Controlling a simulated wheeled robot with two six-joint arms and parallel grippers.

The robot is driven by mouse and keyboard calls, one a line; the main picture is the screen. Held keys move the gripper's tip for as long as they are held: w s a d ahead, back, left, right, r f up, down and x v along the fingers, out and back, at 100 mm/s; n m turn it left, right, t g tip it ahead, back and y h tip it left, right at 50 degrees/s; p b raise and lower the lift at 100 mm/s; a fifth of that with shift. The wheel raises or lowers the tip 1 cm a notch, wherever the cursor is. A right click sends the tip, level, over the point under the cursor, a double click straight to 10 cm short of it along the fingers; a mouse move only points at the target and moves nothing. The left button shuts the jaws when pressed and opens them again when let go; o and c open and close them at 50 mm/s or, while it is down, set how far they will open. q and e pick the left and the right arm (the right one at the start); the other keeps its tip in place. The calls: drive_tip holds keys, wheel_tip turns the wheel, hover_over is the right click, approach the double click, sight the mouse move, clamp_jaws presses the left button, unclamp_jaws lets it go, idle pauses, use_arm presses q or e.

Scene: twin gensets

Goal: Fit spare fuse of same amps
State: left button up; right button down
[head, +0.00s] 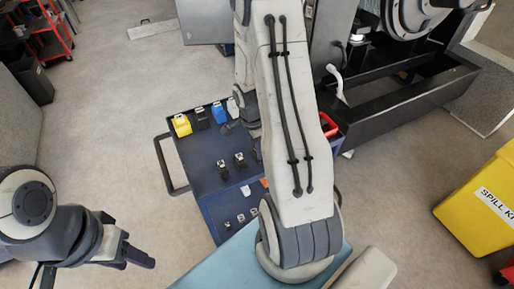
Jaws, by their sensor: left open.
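A dark blue cart (207,150) stands in the middle, partly hidden by my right arm. Along its far edge are a yellow block (181,125), a black block (201,116), a blue block (218,112) and a pale one (233,107). Small black-and-white pieces (239,159) stand nearer, with a row of similar ones on a lower level. I cannot tell which are fuses or read any ratings. My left gripper (139,257) is open and empty, left of the cart. My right gripper (230,128) is over the cart's far part, mostly hidden; its jaws are unclear.
The cart's black handle (165,165) sticks out left. A red object (328,125) shows right of my arm. A machine on a black base frame (410,108) stands at upper right. A yellow spill-kit bin (481,208) is at right, a red rack (50,35) at upper left. Floor left of the cart is clear.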

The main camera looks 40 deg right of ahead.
drive_tip(key=shift+r, duration=0.15)
drive_tip(key=shift+r+p, duration=0.95)
drive_tip(key=shift+r, duration=0.4)
drive_tip(key=shift+r+p, duration=1.8)
drive_tip(key=shift+r, duration=0.75)
